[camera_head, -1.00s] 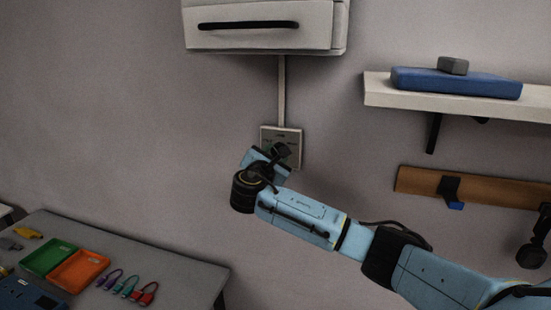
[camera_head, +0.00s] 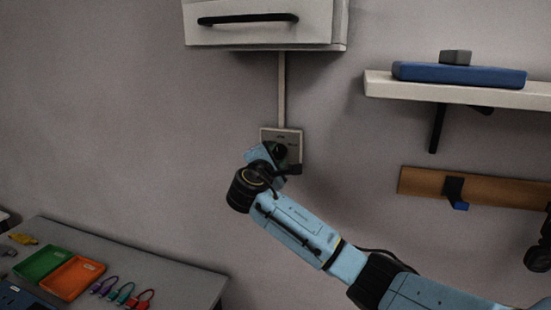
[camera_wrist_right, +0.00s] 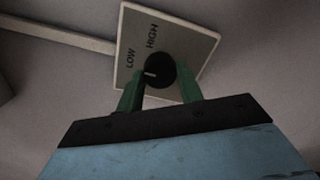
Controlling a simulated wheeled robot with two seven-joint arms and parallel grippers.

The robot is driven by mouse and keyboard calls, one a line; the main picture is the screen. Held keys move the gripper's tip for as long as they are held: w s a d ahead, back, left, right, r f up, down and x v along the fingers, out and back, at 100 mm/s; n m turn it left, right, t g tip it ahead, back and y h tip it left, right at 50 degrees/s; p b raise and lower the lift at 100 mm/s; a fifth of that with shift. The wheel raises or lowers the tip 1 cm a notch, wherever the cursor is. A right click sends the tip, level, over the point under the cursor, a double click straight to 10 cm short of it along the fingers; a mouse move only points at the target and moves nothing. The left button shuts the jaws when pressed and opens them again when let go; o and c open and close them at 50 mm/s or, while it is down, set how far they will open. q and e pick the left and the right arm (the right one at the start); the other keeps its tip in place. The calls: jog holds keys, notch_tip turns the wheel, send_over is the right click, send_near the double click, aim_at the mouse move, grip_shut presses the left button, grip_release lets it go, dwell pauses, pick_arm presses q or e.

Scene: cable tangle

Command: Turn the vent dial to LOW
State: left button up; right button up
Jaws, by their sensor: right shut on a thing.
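The vent dial is a black round knob (camera_wrist_right: 158,71) with a white pointer mark, on a pale plate (camera_wrist_right: 190,42) marked LOW and HIGH. The mark points to the left of the wrist view, on the LOW side, slightly below that word. My right gripper (camera_wrist_right: 162,88) has its green fingers on either side of the knob, shut on it. In the head view the plate (camera_head: 293,137) is on the wall under a conduit, and my right wrist hides much of it and the knob. My left gripper is not in view.
A cabinet with a black handle (camera_head: 250,19) hangs above the plate. A shelf (camera_head: 460,91) with a blue case (camera_head: 420,73) and a wooden rail (camera_head: 420,182) are at the right. A table (camera_head: 180,277) with trays stands at lower left.

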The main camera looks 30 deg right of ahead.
dwell(0.3)
jog(key=o, duration=1)
jog(key=b+v, duration=0.2)
jog(key=v, duration=1.1)
jog(key=shift+s+a, duration=0.1)
jog(key=shift+s, duration=0.1)
jog(key=shift+f, duration=0.1)
